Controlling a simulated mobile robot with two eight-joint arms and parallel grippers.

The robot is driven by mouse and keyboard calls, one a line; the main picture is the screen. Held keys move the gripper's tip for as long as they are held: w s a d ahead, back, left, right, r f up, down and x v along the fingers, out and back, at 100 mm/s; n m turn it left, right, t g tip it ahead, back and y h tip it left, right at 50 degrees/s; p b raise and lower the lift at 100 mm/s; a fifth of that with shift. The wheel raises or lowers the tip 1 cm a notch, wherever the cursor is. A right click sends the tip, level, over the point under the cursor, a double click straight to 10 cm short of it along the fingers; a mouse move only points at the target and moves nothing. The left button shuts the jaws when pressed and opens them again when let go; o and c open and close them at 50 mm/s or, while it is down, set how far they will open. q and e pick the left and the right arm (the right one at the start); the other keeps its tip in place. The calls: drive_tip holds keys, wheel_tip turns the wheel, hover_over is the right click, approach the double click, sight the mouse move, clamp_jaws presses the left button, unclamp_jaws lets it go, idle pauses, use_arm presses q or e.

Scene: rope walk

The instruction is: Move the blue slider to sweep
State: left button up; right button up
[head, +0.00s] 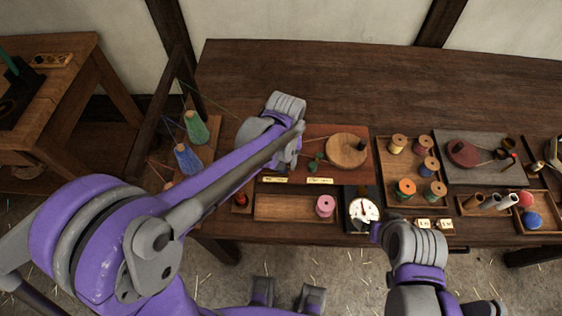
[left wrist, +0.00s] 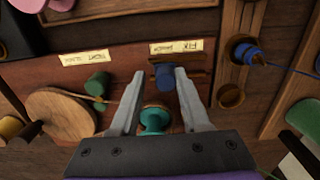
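The blue slider (left wrist: 165,75) is a short blue knob on a dark slotted strip of the reddish-brown board (head: 325,133). My left gripper (left wrist: 160,73) is open, its two fingers on either side of the blue slider; I cannot tell whether either touches it. A teal spool (left wrist: 154,119) stands between the fingers nearer the palm. In the head view my left arm hides the slider and the gripper.
A green knob (left wrist: 97,84) and a wooden disc (head: 346,150) with a cord stand on the same board. Thread spools (head: 404,190) stand right. The back of the table is clear.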

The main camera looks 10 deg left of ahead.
use_arm(q)
drive_tip(key=shift+a, duration=0.2)
idle(0.3)
drive_tip(key=shift+r+p, duration=1.85)
drive_tip(key=shift+r, duration=1.7)
use_arm(e)
drive_tip(key=r, duration=0.1)
drive_tip(key=w+r, duration=0.1)
drive_tip(key=r, duration=0.3)
drive_tip(key=shift+w, duration=0.35)
drive_tip(key=shift+s, duration=0.1)
use_arm(q)
drive_tip(key=s+a+r+m+t, duration=0.1)
drive_tip(key=s+a+t, duration=0.4)
drive_tip(key=s+a, duration=0.5)
drive_tip(key=s+r, duration=0.1)
drive_tip(key=s, duration=0.2)
drive_tip(key=shift+s+a+m+t, duration=0.15)
drive_tip(key=shift+m+t, duration=0.15)
use_arm(e)
drive_tip(key=shift+c, duration=0.3)
